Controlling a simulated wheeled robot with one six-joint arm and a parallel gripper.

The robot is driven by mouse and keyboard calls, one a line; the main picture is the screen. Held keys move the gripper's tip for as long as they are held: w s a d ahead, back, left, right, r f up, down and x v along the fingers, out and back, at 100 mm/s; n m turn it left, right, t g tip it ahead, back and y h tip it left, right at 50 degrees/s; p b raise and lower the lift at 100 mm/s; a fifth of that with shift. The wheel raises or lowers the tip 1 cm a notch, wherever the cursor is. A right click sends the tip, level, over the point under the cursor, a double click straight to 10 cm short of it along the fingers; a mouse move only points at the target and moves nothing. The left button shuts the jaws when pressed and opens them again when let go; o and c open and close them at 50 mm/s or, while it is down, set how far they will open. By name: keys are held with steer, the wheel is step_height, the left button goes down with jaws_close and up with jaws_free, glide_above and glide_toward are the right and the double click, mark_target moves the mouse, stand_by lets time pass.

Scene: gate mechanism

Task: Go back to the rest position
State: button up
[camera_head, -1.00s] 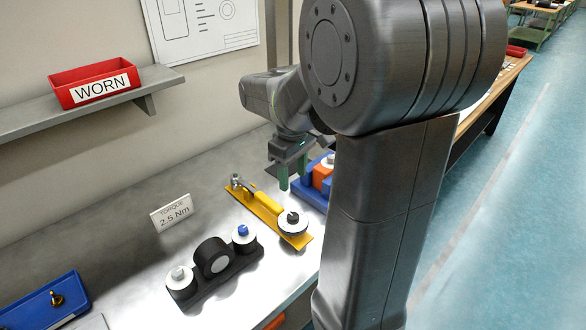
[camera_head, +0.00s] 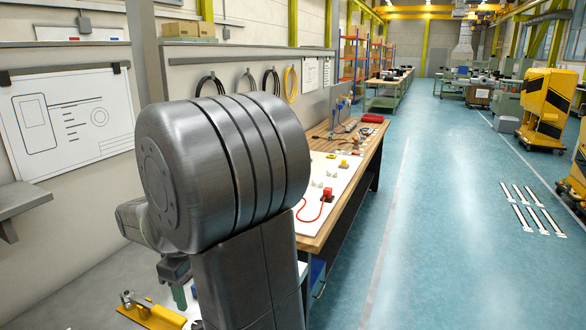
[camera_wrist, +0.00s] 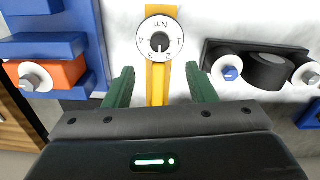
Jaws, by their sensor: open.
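My gripper (camera_wrist: 158,85) is open and empty, with its green fingers apart. In the wrist view, a yellow bar (camera_wrist: 157,82) with a round white dial (camera_wrist: 160,38) marked Nm shows between and beyond the fingers, on the pale bench top. I cannot tell the height of the fingers above it. In the head view, part of my gripper (camera_head: 179,296) shows low at the left, behind my arm. The yellow bar (camera_head: 158,316) with its clamp lies at the bottom edge there, and my arm hides its right end.
In the wrist view, a blue fixture (camera_wrist: 48,45) with an orange block (camera_wrist: 58,73) is at left, and a black holder (camera_wrist: 265,72) with white-ringed knobs at right. In the head view, a wooden-edged bench (camera_head: 345,185) stands beyond my arm.

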step_height(320, 180, down, 10)
steer(key=shift+r, duration=0.1)
steer(key=shift+r, duration=0.1)
stand_by(0.4)
